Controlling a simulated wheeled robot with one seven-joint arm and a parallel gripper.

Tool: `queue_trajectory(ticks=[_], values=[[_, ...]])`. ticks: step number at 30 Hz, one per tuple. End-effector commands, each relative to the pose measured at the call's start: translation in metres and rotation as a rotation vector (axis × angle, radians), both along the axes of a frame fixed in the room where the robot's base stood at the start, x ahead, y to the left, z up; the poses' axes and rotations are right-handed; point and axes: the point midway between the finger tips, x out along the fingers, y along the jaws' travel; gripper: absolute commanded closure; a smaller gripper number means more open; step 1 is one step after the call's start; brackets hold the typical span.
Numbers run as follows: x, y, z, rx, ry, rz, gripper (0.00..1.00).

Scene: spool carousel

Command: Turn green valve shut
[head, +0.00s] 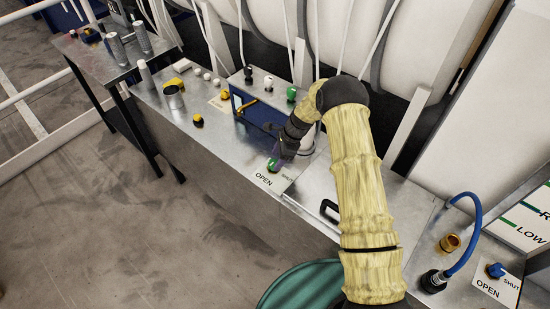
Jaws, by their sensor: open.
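The green valve (271,164) is on the metal bench, on a plate marked OPEN at its left and SHUT at its right. My gripper (277,157) is right at the valve and partly covers it. Its jaws are open; I cannot tell whether the fingers touch the valve or stand around it. The handle's exact angle is hidden.
A blue box (257,115) with a yellow handle stands behind my gripper. A blue valve (495,270) with its own OPEN and SHUT plate and a blue hose (478,225) are at the right. A green drum (300,287) stands below.

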Motion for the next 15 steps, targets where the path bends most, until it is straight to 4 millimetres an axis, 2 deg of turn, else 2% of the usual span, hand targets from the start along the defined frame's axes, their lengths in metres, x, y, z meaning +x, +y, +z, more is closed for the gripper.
queue_trajectory(ticks=[6,15], values=[[-0.001,0.008,-0.018,0.001,-0.001,0.001,0.41],[-0.001,0.009,-0.02,0.0,-0.002,0.0,0.41]])
